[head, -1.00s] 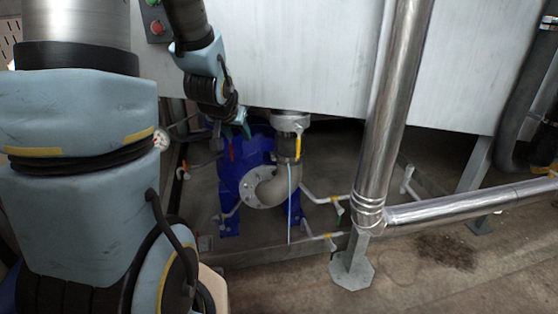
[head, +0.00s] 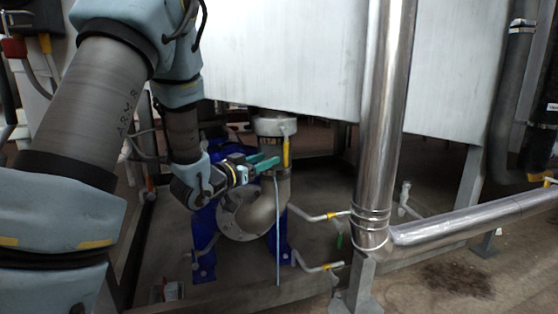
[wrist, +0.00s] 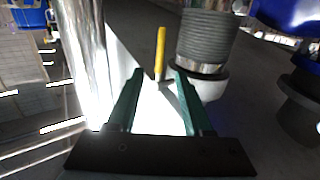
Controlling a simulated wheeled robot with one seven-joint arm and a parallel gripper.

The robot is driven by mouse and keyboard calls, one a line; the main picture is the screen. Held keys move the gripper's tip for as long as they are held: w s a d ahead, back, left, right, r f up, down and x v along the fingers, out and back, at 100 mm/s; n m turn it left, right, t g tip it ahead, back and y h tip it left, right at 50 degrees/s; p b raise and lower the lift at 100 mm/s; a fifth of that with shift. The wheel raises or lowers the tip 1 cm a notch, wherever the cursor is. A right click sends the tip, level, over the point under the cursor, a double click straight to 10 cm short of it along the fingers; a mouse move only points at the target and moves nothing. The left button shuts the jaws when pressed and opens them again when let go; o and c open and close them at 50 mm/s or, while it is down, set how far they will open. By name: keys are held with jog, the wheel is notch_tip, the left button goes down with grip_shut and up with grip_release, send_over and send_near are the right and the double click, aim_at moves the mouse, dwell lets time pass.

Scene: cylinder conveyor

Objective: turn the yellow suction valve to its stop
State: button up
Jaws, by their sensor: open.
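The yellow suction valve handle (head: 286,152) hangs upright beside the metal pipe fitting under the tank in the head view. In the wrist view the yellow handle (wrist: 160,52) stands ahead of my fingers, roughly between their tips, with a ribbed pipe section (wrist: 206,40) just to its right. My gripper (head: 264,164) is open, with green fingers pointing right towards the handle. In the wrist view my gripper (wrist: 157,73) shows both fingers spread with nothing held between them. I cannot tell from the head view whether a fingertip touches the handle.
A blue pump (head: 205,230) with a curved metal pipe (head: 252,215) sits below my gripper. A thin light-blue rod (head: 278,235) hangs in front. A shiny vertical pipe (head: 384,120) stands to the right, and the tank wall (head: 280,60) is above.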

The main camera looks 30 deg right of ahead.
aim_at(286, 151)
jog(key=b+x, duration=0.1)
jog(key=x, duration=0.9)
jog(key=shift+d, duration=0.1)
grip_shut()
dwell(1.2)
